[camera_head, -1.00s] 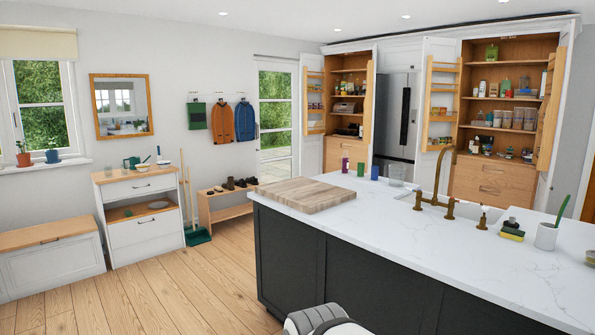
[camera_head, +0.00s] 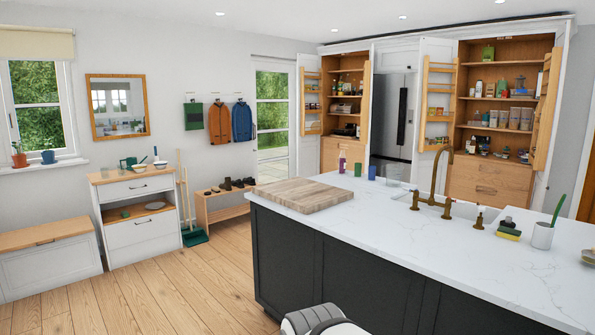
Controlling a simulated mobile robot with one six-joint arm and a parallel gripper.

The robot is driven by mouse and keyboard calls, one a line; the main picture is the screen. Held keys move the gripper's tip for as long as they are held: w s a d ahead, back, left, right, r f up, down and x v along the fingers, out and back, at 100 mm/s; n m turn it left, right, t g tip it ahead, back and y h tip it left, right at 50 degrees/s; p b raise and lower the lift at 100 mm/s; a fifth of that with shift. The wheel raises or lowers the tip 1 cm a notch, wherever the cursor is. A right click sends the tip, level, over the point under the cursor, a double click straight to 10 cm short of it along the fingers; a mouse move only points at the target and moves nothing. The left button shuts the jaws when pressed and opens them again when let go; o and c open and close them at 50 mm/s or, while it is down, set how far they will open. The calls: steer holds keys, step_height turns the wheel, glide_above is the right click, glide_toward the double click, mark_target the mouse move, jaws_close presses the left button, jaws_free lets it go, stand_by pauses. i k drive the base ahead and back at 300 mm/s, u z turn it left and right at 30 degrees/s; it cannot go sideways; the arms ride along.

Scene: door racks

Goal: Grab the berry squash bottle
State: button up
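A small dark purple bottle with a pale label (camera_head: 342,162) stands upright on the far edge of the white island worktop (camera_head: 400,232), behind the wooden chopping board. It looks like the berry squash bottle, but its label is too small to read. My gripper is not in view. Only a grey and white part of my own arm shows at the bottom edge, well apart from the bottle.
A green cup (camera_head: 358,170) and a blue cup (camera_head: 372,172) stand just right of the bottle. A chopping board (camera_head: 301,196) lies in front of it. A brass tap (camera_head: 437,180) rises at the sink. Open cupboard doors (camera_head: 438,90) stand behind. Wooden floor is clear at left.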

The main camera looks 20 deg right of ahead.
mark_target(342, 157)
steer(key=u, duration=0.05)
steer(key=i, duration=8.85)
steer(key=z, duration=0.85)
